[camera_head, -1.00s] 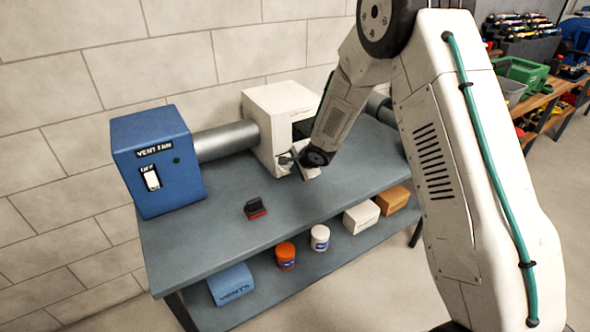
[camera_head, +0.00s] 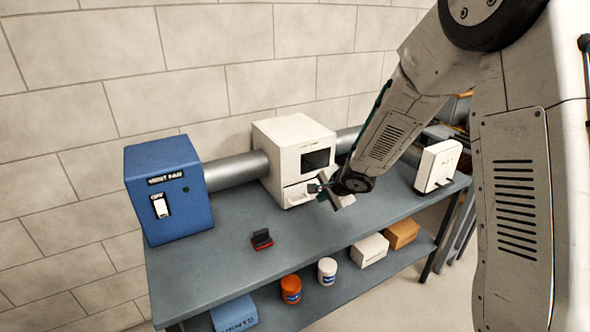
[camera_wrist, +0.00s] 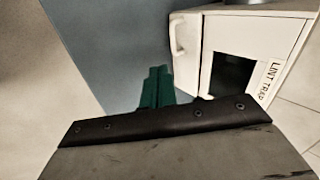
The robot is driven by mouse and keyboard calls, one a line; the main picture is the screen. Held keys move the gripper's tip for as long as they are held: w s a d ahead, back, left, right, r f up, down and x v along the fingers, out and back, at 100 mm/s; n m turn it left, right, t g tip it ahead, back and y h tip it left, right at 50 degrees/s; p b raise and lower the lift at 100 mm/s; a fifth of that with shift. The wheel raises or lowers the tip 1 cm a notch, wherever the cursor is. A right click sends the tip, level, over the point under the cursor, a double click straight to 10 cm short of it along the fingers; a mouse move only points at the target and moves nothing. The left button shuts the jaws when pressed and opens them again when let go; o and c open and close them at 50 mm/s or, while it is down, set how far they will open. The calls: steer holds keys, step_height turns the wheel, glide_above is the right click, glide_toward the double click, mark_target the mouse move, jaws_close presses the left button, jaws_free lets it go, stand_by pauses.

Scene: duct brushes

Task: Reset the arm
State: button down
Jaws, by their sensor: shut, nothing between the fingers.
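My gripper (camera_head: 314,188) is over the grey bench, close in front of the white box's lower front. In the wrist view its green fingers (camera_wrist: 157,87) are together with nothing between them. The white box (camera_head: 290,141) has a dark window and, in the wrist view, a label reading "LINT TRAP" (camera_wrist: 268,80). A pale handle shows beside the window in the wrist view. Whether my fingers touch the box, I cannot tell. My forearm hides part of the bench and the duct to the right.
A blue vent fan box (camera_head: 168,190) stands at the left of the bench (camera_head: 215,270), joined by a grey duct (camera_head: 234,170). A small black and red object (camera_head: 262,240) lies on top. A white box (camera_head: 437,166) stands at the right end. Tubs and boxes sit on the lower shelf.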

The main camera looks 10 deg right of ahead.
steer(key=s+d+f+n+g+h, duration=0.2)
steer(key=s+d+n+h, duration=0.15)
steer(key=d, duration=0.25)
steer(key=s+d+r+n+g+h, duration=0.1)
steer(key=s+d+r+n, duration=0.1)
steer(key=s+r, duration=0.3)
steer(key=s+d+r+n+g+h, duration=0.1)
steer(key=s+d+r+n+g, duration=0.15)
steer(key=s, duration=0.35)
steer(key=s+a+r+n+y, duration=0.1)
steer(key=s+a+r+n, duration=0.1)
steer(key=s+r, duration=0.5)
steer(key=s+a+r+n+y, duration=0.2)
steer(key=s+r, duration=0.5)
steer(key=s, duration=1.1)
steer(key=shift+s+a+r+n+g, duration=0.2)
steer(key=shift+s+a+n+g, duration=0.1)
steer(key=shift+a+n+g, duration=0.25)
steer(key=shift+a, duration=0.15)
